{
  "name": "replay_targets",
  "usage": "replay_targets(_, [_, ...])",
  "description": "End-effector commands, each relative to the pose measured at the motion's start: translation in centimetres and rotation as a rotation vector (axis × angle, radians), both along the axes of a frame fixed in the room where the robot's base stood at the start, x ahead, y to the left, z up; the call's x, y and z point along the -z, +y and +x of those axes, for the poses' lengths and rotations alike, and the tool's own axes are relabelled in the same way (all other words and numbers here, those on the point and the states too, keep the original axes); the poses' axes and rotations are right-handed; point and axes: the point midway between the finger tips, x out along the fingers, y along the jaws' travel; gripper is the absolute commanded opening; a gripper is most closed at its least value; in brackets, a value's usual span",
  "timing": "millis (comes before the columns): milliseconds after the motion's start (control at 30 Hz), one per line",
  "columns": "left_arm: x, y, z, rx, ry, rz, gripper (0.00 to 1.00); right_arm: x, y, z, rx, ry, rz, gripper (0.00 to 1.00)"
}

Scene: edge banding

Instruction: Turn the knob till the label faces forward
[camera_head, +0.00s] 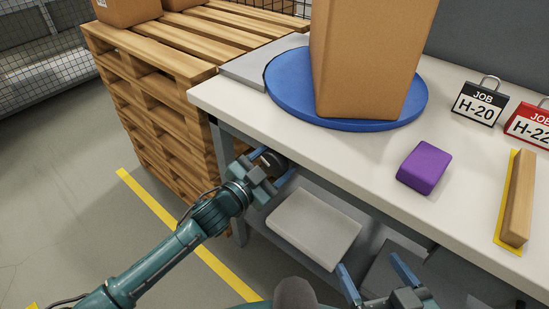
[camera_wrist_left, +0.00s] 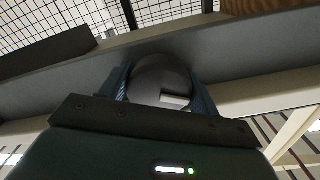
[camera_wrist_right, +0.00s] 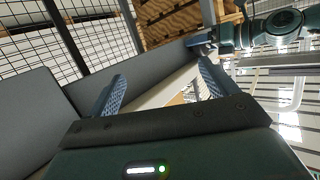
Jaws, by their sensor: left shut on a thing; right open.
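The dark round knob (camera_wrist_left: 160,80) sits on the table's front apron, with a pale mark low on its face in the left wrist view. My left gripper (camera_head: 277,170) is shut on the knob, one finger on each side of it. A tall brown cardboard box (camera_head: 362,60) stands on the blue round turntable (camera_head: 285,90) above; no label shows on the box sides that I see. My right gripper (camera_head: 375,272) is open and empty in front of the table at the lower right; it also shows in the right wrist view (camera_wrist_right: 160,90).
On the white tabletop (camera_head: 330,145) lie a purple block (camera_head: 425,167) and a wooden bar (camera_head: 519,198) on a yellow strip. Job signs H-20 (camera_head: 478,104) and H-22 (camera_head: 530,125) stand behind. A wooden pallet stack (camera_head: 165,110) stands at the left. A pale slab (camera_head: 313,228) lies below.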

Motion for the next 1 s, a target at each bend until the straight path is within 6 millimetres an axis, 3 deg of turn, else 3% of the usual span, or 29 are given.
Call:
replay_targets(300, [0.0, 0.0, 0.0, 0.001, -0.073, 0.103, 0.39, 1.1, 0.2, -0.2, 0.001, 0.050, 0.003, 0.85])
replay_targets(833, [0.1, 0.0, 0.0, 0.000, -0.089, 0.122, 0.39, 0.7, 0.6, 0.1, -0.008, 0.039, 0.007, 0.85])
replay_targets(867, [0.1, 0.0, 0.0, 0.000, -0.089, 0.122, 0.64, 0.7, 0.6, 0.2, -0.009, 0.037, 0.007, 0.85])
replay_targets(1000, [0.0, 0.0, 0.0, 0.000, -0.088, 0.121, 0.75, 0.7, 0.5, 0.1, -0.011, 0.037, 0.003, 0.85])
